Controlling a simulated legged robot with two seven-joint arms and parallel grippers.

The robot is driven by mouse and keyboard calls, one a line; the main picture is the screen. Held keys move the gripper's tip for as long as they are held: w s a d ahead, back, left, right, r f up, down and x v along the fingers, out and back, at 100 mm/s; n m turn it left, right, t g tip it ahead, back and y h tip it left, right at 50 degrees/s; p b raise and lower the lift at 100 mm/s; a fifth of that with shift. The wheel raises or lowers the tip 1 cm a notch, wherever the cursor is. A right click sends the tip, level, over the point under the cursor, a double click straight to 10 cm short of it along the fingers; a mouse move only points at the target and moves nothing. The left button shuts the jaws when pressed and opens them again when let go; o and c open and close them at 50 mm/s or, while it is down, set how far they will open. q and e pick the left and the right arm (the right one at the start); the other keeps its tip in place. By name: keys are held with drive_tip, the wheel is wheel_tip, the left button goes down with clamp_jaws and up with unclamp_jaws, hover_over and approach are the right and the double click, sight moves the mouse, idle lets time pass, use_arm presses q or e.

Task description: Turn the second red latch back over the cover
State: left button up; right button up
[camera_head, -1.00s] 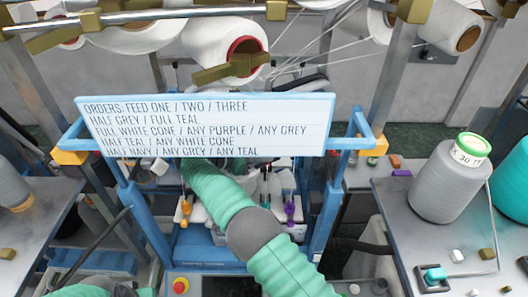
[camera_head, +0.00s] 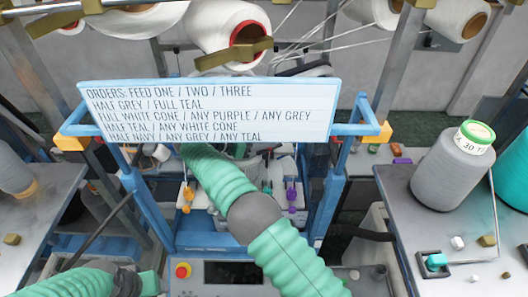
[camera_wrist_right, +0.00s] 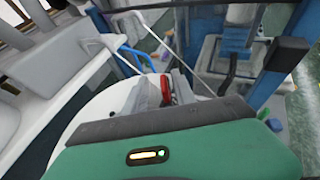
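In the right wrist view a small red piece (camera_wrist_right: 166,90), perhaps a latch, stands just beyond the dark front edge of my green wrist. Pale grey parts that look like the fingers of my right gripper (camera_wrist_right: 160,92) lie around it; whether they touch or grip it I cannot tell. A rounded white surface (camera_wrist_right: 88,112) lies beside and below, possibly the cover. In the head view my green right arm reaches up behind the order board (camera_head: 205,112), which hides its gripper. No second latch can be made out.
A blue frame (camera_head: 150,205) surrounds the machine, with orange (camera_head: 187,194) and purple (camera_head: 291,195) handled tools inside. A control panel (camera_head: 222,273) with a red button (camera_head: 183,271) is in front. A grey cone (camera_head: 452,168) stands on the right table (camera_head: 405,205).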

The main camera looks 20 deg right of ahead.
drive_tip(key=shift+s+a+r+b, duration=0.1)
drive_tip(key=shift+a+r+b, duration=0.1)
drive_tip(key=shift+r+b, duration=0.65)
drive_tip(key=s+a+r+b, duration=0.1)
drive_tip(key=s+a+b, duration=0.1)
drive_tip(key=s, duration=0.5)
drive_tip(key=s+a+r+b, duration=0.1)
drive_tip(key=s+b, duration=0.3)
drive_tip(key=s, duration=0.4)
drive_tip(key=shift+a+r+b, duration=0.15)
drive_tip(key=shift+a+b, duration=0.15)
drive_tip(key=shift+a, duration=0.15)
